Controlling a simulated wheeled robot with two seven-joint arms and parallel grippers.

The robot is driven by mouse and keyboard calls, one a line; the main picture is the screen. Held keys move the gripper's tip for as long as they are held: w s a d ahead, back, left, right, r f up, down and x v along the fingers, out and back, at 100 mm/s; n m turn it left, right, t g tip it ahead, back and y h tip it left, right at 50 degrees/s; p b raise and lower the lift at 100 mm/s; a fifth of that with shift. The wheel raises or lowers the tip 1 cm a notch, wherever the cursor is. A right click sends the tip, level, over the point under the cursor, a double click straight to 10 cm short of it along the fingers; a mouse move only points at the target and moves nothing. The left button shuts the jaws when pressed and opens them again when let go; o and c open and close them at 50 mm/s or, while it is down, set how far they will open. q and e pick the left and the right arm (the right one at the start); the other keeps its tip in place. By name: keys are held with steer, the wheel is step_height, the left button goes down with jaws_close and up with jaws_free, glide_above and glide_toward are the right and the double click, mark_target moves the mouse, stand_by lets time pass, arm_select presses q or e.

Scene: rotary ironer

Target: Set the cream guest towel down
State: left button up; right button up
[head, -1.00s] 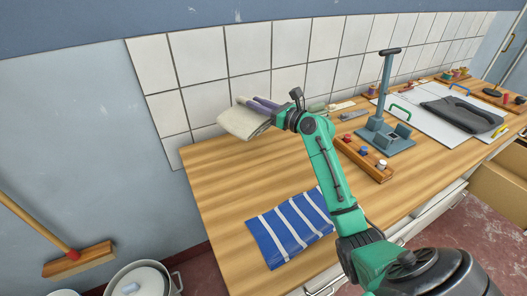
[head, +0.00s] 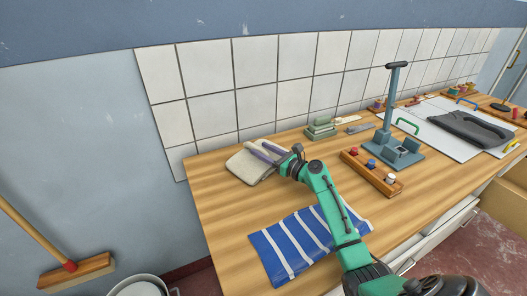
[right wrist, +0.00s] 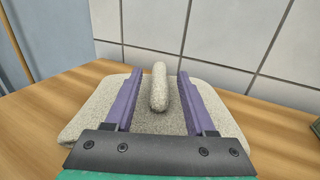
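The cream guest towel (head: 243,168) lies on the wooden worktop at its back left, near the tiled wall. It also shows in the right wrist view (right wrist: 95,112), flat with a raised fold (right wrist: 159,86) in its middle. My right gripper (head: 262,150) is right over the towel. Its two purple fingers (right wrist: 158,88) are open, one on each side of the fold, with a clear gap on both sides. Part of the towel is hidden behind the gripper in the head view. My left gripper is not in view.
A blue-and-white striped cloth (head: 294,243) lies near the front edge of the worktop (head: 225,215). A blue-grey stand (head: 392,110), a rack of knobs (head: 371,173) and green blocks (head: 321,128) stand to the right. A broom (head: 75,270) leans at the left.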

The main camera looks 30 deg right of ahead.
steer(key=shift+s+r, duration=0.1)
steer(key=b+v, duration=0.1)
steer(key=v, duration=1.1)
stand_by(0.4)
